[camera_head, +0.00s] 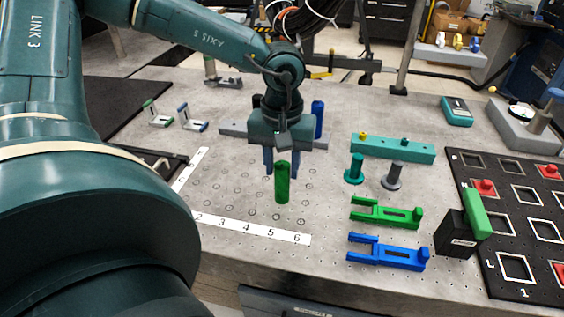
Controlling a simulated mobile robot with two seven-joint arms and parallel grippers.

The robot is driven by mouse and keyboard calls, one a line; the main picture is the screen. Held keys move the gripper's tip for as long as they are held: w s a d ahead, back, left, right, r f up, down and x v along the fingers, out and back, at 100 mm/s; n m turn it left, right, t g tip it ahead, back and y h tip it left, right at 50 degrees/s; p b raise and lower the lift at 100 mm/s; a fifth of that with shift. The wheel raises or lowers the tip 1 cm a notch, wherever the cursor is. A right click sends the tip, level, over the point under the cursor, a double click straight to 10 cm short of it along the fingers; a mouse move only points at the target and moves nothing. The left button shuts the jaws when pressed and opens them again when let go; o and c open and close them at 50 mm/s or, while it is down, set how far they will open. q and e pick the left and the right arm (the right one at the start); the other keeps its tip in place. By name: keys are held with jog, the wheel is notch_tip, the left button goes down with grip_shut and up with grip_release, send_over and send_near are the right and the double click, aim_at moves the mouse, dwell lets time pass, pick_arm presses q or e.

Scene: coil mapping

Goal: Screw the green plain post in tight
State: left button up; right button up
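The green plain post (282,184) stands upright on the dotted grid of the grey table, above the number strip (250,229), roughly over the 5. I cannot tell whether the fingers touch the post or how deep the post sits. A blue post (318,119) stands behind my gripper. My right gripper is not in view.
To the right are a teal block (392,149), a teal post (355,168), a grey post (394,176), a green fork-shaped part (385,213) and a blue one (388,253). A black board with square frames (515,266) lies at far right. The grid's left side is clear.

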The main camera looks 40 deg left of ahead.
pick_arm(q)
jog(key=o, duration=0.4)
jog(key=shift+r, duration=0.1)
notch_tip(320, 180, up, 13)
jog(key=shift+p, duration=0.55)
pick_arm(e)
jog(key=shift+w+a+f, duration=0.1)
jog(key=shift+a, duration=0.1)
